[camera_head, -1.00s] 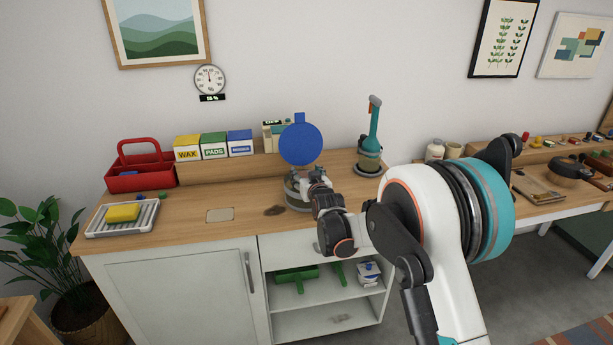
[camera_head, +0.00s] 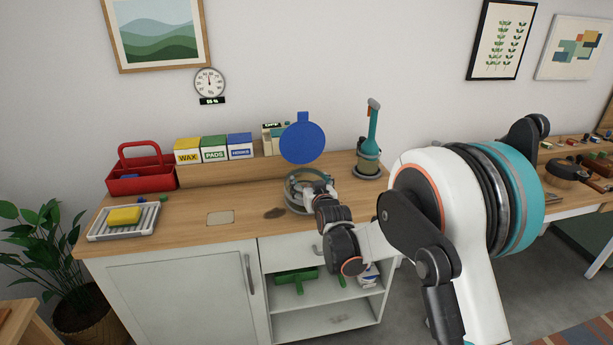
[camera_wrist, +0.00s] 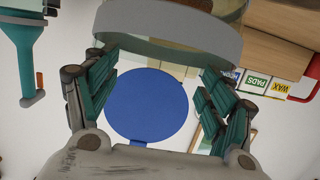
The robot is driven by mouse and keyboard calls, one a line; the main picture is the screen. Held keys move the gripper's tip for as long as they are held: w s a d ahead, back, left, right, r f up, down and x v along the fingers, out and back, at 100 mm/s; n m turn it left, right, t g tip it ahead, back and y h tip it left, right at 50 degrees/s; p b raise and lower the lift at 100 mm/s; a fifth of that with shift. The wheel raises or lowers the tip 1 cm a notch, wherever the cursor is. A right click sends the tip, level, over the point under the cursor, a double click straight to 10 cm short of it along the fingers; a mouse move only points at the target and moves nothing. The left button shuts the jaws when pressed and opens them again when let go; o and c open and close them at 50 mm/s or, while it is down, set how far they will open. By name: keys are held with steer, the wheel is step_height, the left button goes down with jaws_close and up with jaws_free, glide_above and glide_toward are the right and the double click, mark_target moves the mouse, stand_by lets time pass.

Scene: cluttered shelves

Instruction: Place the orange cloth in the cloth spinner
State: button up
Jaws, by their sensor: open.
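The cloth spinner looks to be the clear round bowl (camera_head: 293,202) on the counter, with a round blue lid (camera_head: 302,143) standing upright behind it. In the wrist view the lid (camera_wrist: 147,104) shows between my fingers, and the clear rim (camera_wrist: 175,42) crosses the top. My gripper (camera_head: 312,186) is at the bowl, its fingers partly hidden by the bowl wall and my wrist. The wrist view shows my gripper (camera_wrist: 160,85) open, with no cloth visible between the teal fingers. I cannot make out the orange cloth; a brown patch (camera_wrist: 185,8) beyond the rim is unclear.
A teal tool with an orange tip (camera_head: 373,125) stands in a holder right of the bowl. Wax, pads and hooks boxes (camera_head: 213,149), a red caddy (camera_head: 140,172) and a rack with a yellow sponge (camera_head: 125,215) are left. The front middle counter is mostly clear.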

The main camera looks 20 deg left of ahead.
steer(key=p+v, duration=0.1)
steer(key=v, duration=0.5)
steer(key=shift+s, duration=0.25)
steer(key=shift+d+r, duration=0.1)
steer(key=shift+d, duration=0.05)
stand_by(0.8)
